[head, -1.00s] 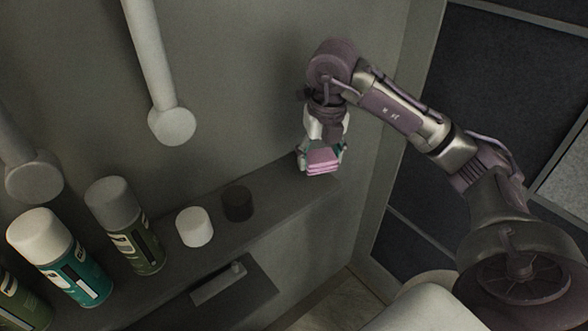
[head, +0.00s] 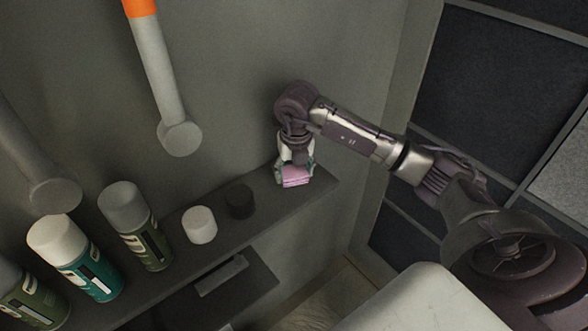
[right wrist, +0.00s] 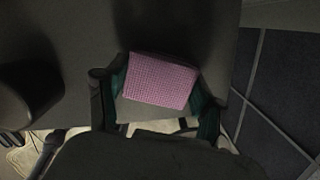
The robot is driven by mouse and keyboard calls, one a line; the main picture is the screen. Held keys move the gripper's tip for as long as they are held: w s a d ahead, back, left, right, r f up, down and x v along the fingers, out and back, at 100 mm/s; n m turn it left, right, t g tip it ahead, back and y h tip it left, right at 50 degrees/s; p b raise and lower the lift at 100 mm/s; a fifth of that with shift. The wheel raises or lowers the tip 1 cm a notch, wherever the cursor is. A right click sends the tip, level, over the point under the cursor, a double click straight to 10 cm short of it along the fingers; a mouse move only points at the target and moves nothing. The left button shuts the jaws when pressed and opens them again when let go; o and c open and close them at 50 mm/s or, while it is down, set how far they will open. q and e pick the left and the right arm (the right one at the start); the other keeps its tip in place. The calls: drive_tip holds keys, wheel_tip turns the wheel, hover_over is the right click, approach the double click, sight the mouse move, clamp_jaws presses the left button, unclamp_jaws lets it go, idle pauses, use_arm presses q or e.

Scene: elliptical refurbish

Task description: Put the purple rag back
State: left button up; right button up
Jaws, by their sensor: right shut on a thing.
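The purple rag (head: 295,178) is a small folded pinkish-purple block at the right end of the dark shelf (head: 321,187). My right gripper (head: 294,173) points down and is shut on the rag. In the right wrist view the rag (right wrist: 160,80) sits between the green finger pads, with its waffle texture showing. The rag is at or just above the shelf top; I cannot tell whether it touches. My left gripper is not in view.
On the shelf to the left stand a black cap (head: 239,201), a white cap (head: 199,224) and several spray cans, such as a teal one (head: 91,272). A grey handle (head: 180,137) hangs on the wall. The shelf between the rag and black cap is clear.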

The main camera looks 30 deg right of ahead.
sight(294, 170)
drive_tip(key=shift+f, duration=0.2)
drive_tip(key=o, duration=1)
drive_tip(key=shift+r, duration=0.1)
drive_tip(key=shift+r, duration=0.3)
drive_tip(key=r+b, duration=0.1)
drive_tip(key=r, duration=0.2)
drive_tip(key=r+b, duration=0.1)
drive_tip(key=r, duration=0.1)
drive_tip(key=shift+s+a+r+b, duration=0.1)
drive_tip(key=shift+s+r+b, duration=0.2)
drive_tip(key=shift+r, duration=0.05)
drive_tip(key=r, duration=0.4)
drive_tip(key=s+r, duration=0.1)
drive_tip(key=r, duration=0.1)
drive_tip(key=shift+a, duration=0.15)
